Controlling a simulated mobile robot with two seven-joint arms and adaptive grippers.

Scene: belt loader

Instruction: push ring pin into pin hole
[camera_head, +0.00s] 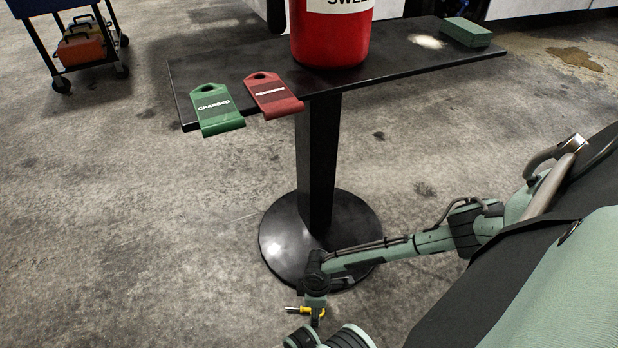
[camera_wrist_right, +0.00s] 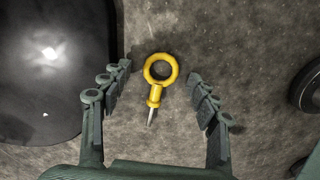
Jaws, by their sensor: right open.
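The yellow ring pin (camera_wrist_right: 158,85), with a round eye and a short grey tip, is between the spread fingers of my right gripper (camera_wrist_right: 158,92) in the right wrist view, with gaps on both sides. Whether it rests on the floor is unclear. In the head view the small yellow pin (camera_head: 304,311) shows low in the picture, beside my downturned right gripper (camera_head: 316,303). That gripper is open. I cannot make out the pin hole in either view. My left gripper is not in view.
A black stand (camera_head: 400,62) on a round base (camera_head: 285,235) is close to my right arm. It bears a red bucket (camera_head: 332,35), a green tag (camera_head: 216,108), a red tag (camera_head: 272,95) and a green block (camera_head: 466,32). A blue cart (camera_head: 38,8) stands far left. The left floor is clear.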

